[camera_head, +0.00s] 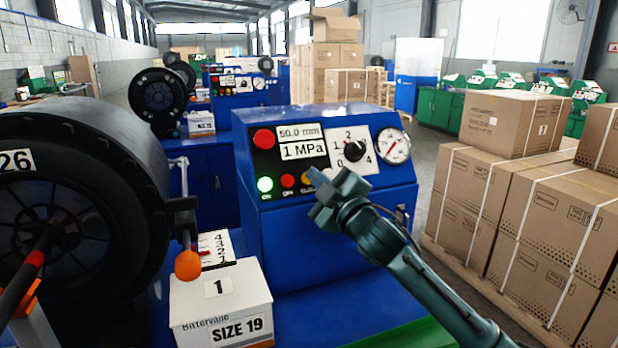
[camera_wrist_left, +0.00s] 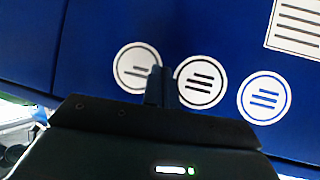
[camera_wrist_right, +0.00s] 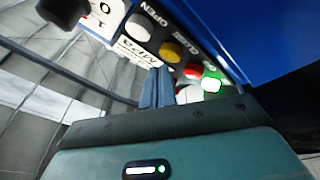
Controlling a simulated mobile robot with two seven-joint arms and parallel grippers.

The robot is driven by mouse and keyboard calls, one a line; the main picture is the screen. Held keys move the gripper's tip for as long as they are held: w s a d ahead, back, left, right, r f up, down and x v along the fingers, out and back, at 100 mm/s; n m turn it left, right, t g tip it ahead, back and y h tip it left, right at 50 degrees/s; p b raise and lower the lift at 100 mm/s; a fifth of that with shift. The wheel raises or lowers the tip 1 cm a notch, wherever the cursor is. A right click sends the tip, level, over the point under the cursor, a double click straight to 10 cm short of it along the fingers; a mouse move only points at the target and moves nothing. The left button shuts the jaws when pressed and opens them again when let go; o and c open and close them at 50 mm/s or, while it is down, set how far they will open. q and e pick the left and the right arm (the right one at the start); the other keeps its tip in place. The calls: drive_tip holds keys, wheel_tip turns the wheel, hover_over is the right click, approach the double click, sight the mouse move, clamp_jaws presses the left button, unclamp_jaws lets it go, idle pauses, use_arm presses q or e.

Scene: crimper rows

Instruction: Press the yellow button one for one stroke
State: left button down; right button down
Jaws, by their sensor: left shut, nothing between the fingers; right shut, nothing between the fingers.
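The yellow button (camera_head: 309,179) sits in the lower button row of the blue crimper's panel, partly hidden by my right gripper in the head view. In the right wrist view the yellow button (camera_wrist_right: 171,51) shows between a white button (camera_wrist_right: 138,27) and a red one (camera_wrist_right: 194,71). My right gripper (camera_head: 322,194) is shut and empty, in front of the panel's lower edge; its fingertips (camera_wrist_right: 157,87) appear below the yellow button in its wrist view. Contact is not visible. My left gripper (camera_wrist_left: 162,86) is shut and empty, facing a blue surface with round stickers.
A SIZE 19 box (camera_head: 220,290) stands in front. Stacked cartons (camera_head: 540,220) fill the right.

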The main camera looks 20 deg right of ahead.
drive_tip(key=shift+w+f, duration=0.35)
drive_tip(key=shift+w, duration=0.2)
idle(0.7)
drive_tip(key=shift+s+r, duration=0.1)
drive_tip(key=shift+s, duration=0.05)
drive_tip(key=shift+s+r+p, duration=0.4)
drive_tip(key=shift+s+p, duration=0.1)
drive_tip(key=shift+s, duration=0.1)
drive_tip(key=s+r+p, duration=0.2)
drive_tip(key=s, duration=0.2)
drive_tip(key=shift+s+a+r+p, duration=0.1)
drive_tip(key=shift+r+p, duration=0.3)
drive_tip(key=shift+f, duration=0.1)
idle(2.0)
